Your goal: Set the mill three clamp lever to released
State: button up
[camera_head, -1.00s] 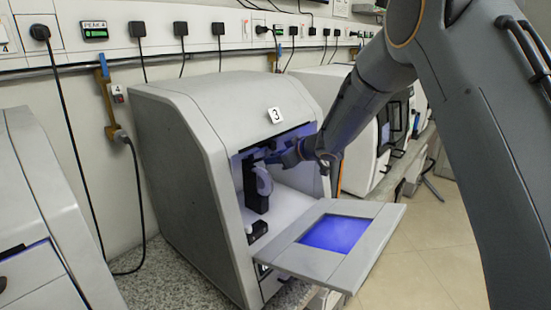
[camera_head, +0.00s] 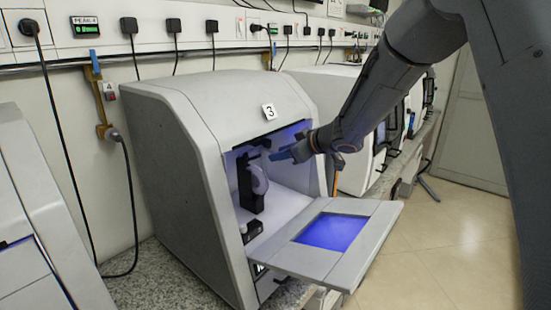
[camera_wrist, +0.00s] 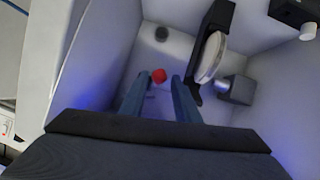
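Mill three (camera_head: 185,150) is the grey machine with a "3" label, and its front door (camera_head: 365,250) is folded down open. Inside, a black clamp holder (camera_head: 246,190) carries a pale disc (camera_head: 259,179); both also show in the wrist view, the disc (camera_wrist: 211,57) at the right of my fingers. My gripper (camera_head: 277,155) is at the upper part of the opening. In the wrist view its two blue fingers (camera_wrist: 155,82) are apart. A small red knob (camera_wrist: 159,75) shows between the fingertips, with no visible contact; I cannot tell whether it is the lever's tip.
The open door juts out below my gripper. Chamber walls stand close on both sides. A dark round spot (camera_wrist: 161,33) and a grey block with a cylinder (camera_wrist: 236,89) are inside. Other machines (camera_head: 345,175) stand to the right, another (camera_head: 40,230) to the left.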

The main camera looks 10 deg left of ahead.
jog(key=shift+s+d+r, duration=0.2)
jog(key=shift+s+d, duration=0.05)
jog(key=shift+d, duration=0.1)
jog(key=shift+c, duration=0.5)
